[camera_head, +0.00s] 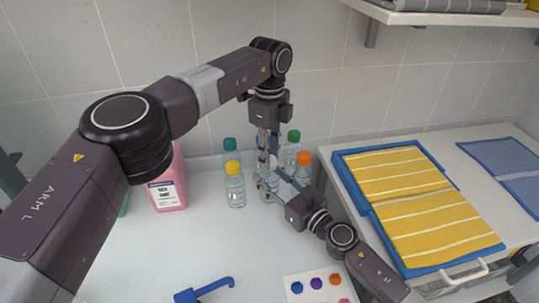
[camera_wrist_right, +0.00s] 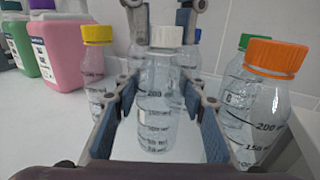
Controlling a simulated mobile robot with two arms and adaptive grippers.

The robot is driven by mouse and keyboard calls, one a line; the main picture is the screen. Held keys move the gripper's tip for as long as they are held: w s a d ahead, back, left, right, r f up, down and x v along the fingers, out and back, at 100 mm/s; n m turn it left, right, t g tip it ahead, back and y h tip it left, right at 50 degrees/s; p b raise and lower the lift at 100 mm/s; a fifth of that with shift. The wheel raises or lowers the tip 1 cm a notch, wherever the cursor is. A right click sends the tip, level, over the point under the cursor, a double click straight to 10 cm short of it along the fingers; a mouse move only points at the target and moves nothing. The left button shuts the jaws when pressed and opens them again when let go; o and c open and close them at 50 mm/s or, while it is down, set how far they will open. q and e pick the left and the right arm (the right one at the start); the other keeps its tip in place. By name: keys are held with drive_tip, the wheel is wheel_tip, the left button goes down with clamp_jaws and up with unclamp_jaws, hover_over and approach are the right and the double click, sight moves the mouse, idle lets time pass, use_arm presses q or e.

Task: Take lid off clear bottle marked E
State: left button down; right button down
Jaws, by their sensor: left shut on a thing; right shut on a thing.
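A clear bottle (camera_wrist_right: 157,118) with a white lid (camera_wrist_right: 166,37) stands upright in the middle of the right wrist view. No letter E can be read on it. My right gripper (camera_head: 268,183) is shut on the bottle's body, one finger on each side. My left gripper (camera_head: 267,157) comes down from above and is shut on the white lid, its fingers on both sides of it. The lid sits at the bottle's top; whether it is loose cannot be told. In the head view the grippers hide most of this bottle.
A pink jug (camera_head: 170,185) is left. A blue tool (camera_head: 205,290) and dotted card (camera_head: 317,286) lie in front. Yellow towels (camera_head: 420,200) lie right.

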use_arm(q)
drive_tip(key=n, duration=0.3)
drive_tip(key=shift+n, duration=0.3)
drive_tip(key=shift+w+a, duration=0.1)
drive_tip(key=shift+r, duration=0.25)
drive_tip(key=shift+r, duration=0.9)
drive_tip(key=shift+r, duration=2)
use_arm(e)
drive_tip(key=c, duration=1.1)
unclamp_jaws()
drive_tip(key=shift+c, duration=0.2)
